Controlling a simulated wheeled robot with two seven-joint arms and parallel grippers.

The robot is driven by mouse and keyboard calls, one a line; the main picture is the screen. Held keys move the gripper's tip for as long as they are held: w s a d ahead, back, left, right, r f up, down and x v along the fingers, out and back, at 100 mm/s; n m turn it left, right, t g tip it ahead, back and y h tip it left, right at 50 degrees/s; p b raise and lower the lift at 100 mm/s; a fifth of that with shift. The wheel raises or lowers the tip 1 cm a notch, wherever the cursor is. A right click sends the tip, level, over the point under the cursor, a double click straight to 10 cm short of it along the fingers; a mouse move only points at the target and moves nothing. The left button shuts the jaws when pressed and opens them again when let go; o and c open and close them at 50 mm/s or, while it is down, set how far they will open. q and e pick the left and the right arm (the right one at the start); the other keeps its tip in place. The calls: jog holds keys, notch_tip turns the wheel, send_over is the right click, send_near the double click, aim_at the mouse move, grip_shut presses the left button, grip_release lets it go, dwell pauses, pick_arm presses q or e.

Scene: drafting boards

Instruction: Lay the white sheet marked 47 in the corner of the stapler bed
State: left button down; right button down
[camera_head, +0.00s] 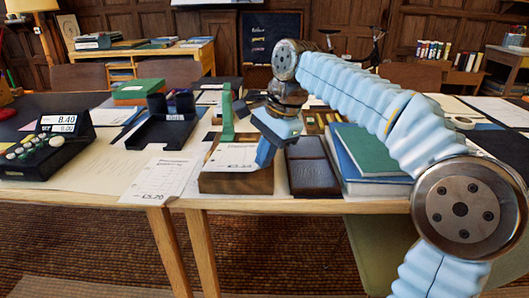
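A wooden block (236,183) with a green upright part (228,114) at its back stands at the table's front edge and looks like the stapler bed. A white printed sheet (222,159) lies on it. A second white printed sheet (162,177) lies on the table to its left, reaching the front edge. I cannot read 47 on either sheet. My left gripper is out of view.
A dark case (311,170) stands close right of the block, then stacked blue and green books (367,152). A black tray (164,130) and a till-like device (46,146) stand left. Bare tabletop (100,172) shows between the device and the loose sheet.

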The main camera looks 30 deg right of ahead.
jog(key=shift+a, duration=0.2)
dwell(0.5)
jog(key=c, duration=1.8)
grip_release()
jog(key=o, duration=0.5)
jog(key=shift+p, duration=0.3)
jog(key=p+v, duration=0.3)
jog(key=v, duration=1)
jog(key=shift+r, duration=0.3)
jog(key=shift+s+d, duration=0.1)
jog(key=shift+s, duration=0.05)
